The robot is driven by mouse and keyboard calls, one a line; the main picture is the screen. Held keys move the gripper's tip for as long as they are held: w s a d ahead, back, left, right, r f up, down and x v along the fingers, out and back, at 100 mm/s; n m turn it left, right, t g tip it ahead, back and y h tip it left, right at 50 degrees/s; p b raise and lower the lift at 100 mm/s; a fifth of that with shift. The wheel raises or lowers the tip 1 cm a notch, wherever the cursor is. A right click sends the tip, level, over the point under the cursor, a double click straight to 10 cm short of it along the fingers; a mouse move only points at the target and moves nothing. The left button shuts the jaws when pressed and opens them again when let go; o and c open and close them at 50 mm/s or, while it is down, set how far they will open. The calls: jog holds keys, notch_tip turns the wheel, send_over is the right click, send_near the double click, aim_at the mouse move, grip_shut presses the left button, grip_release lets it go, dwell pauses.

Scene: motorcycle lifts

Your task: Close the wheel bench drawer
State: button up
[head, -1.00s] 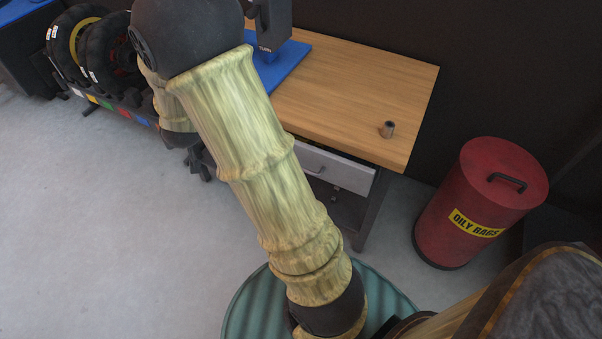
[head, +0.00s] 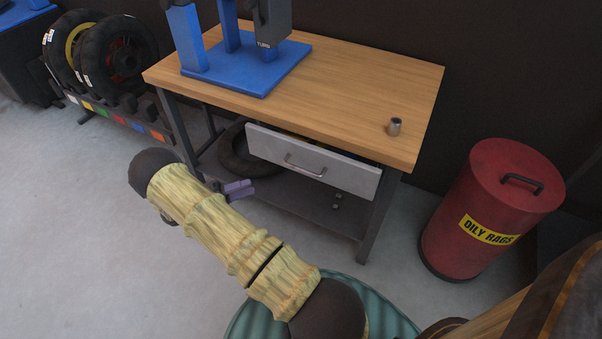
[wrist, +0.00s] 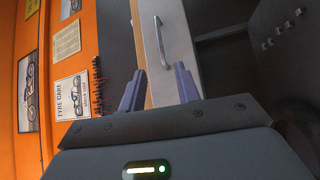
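The wheel bench (head: 350,85) has a wooden top and a light grey drawer (head: 335,172) with a bar handle (head: 303,166). The drawer front stands out from under the top, with a narrow gap above it, so it is partly open. My gripper (head: 246,189) is low in front of the bench, left of the drawer handle and apart from the drawer. In the wrist view my gripper (wrist: 160,70) has two purple fingers spread with nothing held. The drawer front (wrist: 178,50) and its handle (wrist: 161,42) show beyond the fingers.
A tyre (head: 235,155) lies on the lower shelf. A red oily rags bin (head: 495,210) stands at right.

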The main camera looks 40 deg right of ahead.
aim_at(301, 168)
dwell(0.3)
jog(key=b+x, duration=0.2)
jog(key=x, duration=1.5)
jog(key=shift+s+d, duration=0.1)
jog(key=shift+d, duration=0.1)
jog(key=shift+c, duration=0.3)
grip_shut()
